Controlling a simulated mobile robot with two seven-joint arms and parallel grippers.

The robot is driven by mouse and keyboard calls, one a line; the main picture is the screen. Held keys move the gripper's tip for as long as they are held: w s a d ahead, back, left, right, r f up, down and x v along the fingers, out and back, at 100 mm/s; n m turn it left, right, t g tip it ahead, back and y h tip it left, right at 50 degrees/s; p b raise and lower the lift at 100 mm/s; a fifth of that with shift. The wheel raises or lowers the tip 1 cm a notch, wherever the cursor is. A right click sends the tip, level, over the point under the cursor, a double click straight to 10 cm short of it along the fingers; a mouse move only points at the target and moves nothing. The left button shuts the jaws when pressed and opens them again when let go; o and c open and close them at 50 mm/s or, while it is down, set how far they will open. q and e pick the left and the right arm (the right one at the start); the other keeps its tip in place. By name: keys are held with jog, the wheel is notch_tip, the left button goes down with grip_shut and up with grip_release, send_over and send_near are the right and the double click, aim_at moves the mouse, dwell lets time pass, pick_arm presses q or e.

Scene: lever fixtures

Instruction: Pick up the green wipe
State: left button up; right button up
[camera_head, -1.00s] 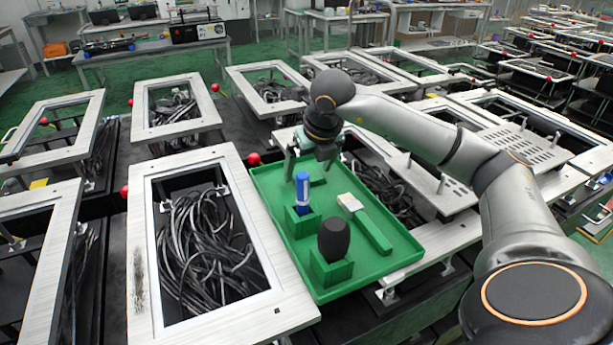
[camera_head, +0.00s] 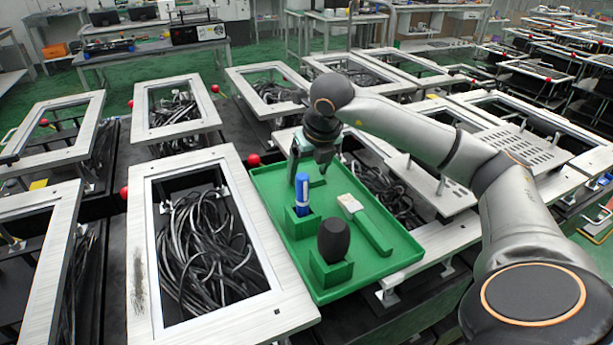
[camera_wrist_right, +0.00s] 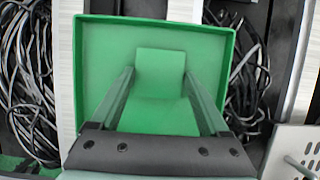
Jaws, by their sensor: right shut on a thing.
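The green wipe (camera_wrist_right: 160,72) is a flat green piece at the far end of the green tray (camera_wrist_right: 220,60), in the right wrist view. It lies between the two fingers of my right gripper (camera_wrist_right: 158,76), which is shut on it. In the head view my right gripper (camera_head: 308,172) points down into the far end of the tray (camera_head: 372,283), and the wipe is mostly hidden there. Green on green makes its edges hard to see, and I cannot tell whether it is clear of the tray floor. My left gripper is not in view.
Metal frames with black cables (camera_head: 205,240) surround the tray. A red ball (camera_head: 253,159) is left of it.

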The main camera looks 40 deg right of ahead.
jog(key=shift+r, duration=0.55)
notch_tip(320, 180, up, 2)
jog(key=shift+r, duration=0.25)
jog(key=s+a+r, duration=0.3)
jog(key=s+r, duration=0.6)
jog(key=s, duration=0.4)
jog(key=shift+s+r, duration=0.2)
jog(key=shift+s, duration=0.15)
jog(key=o, duration=0.7)
jog(key=c, duration=0.6)
